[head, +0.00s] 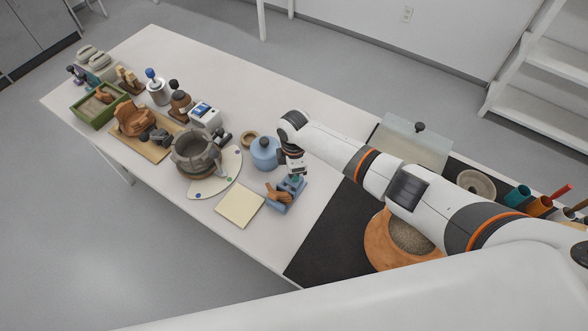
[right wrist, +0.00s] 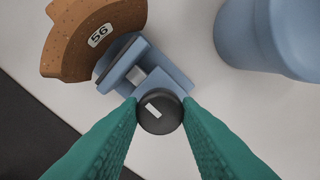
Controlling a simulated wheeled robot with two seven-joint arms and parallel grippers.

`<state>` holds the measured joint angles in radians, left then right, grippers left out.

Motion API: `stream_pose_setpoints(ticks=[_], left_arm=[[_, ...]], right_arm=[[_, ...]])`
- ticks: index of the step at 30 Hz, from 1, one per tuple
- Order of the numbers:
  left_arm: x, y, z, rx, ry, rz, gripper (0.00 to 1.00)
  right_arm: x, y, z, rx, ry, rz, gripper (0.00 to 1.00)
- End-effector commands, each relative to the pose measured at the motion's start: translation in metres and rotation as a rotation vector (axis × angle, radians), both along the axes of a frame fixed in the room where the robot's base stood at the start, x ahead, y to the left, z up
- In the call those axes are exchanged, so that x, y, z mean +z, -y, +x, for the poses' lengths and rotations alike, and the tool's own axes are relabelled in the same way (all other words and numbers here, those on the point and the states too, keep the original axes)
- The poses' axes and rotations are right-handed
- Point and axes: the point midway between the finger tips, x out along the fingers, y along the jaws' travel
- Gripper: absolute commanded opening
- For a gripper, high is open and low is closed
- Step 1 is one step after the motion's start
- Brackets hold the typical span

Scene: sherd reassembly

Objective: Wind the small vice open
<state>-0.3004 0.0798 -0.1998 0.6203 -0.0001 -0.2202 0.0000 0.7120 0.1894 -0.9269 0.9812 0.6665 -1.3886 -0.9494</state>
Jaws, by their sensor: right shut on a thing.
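The small vice (head: 289,194) is blue and stands on the white table, and it also shows in the right wrist view (right wrist: 172,72). A brown-orange sherd (head: 275,193) sits at its jaws, and in the right wrist view the sherd (right wrist: 70,42) carries a white label reading 56. I cannot tell how tightly the jaws hold it. My right gripper (right wrist: 160,112) has its green fingers shut on the vice's round black knob (right wrist: 157,118), which has a white mark on top. In the head view my right gripper (head: 297,177) hides the knob. My left gripper is not in view.
A cream pad (head: 240,204) lies to the left, near a pale palette board (head: 212,184) beside a grey pot (head: 194,150). A black mat (head: 325,250) lies to the right.

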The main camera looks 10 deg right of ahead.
Motion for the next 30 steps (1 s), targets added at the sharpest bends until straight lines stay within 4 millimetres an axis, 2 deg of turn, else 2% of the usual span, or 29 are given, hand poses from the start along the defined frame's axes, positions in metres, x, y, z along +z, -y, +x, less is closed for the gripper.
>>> stream_pose_setpoints(ticks=[17,18,21,30], left_arm=[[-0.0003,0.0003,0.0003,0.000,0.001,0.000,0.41],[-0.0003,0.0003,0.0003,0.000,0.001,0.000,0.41],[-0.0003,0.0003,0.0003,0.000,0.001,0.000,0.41],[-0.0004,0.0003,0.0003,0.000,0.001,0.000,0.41]], right_arm=[[0.0016,-0.0009,0.0012,0.037,0.003,0.002,0.08],[0.0016,-0.0009,0.0012,0.037,0.003,0.002,0.34],[0.0014,-0.0008,0.0011,0.036,0.003,0.002,0.50],[0.0012,-0.0005,0.0005,0.035,0.001,0.001,0.52]])
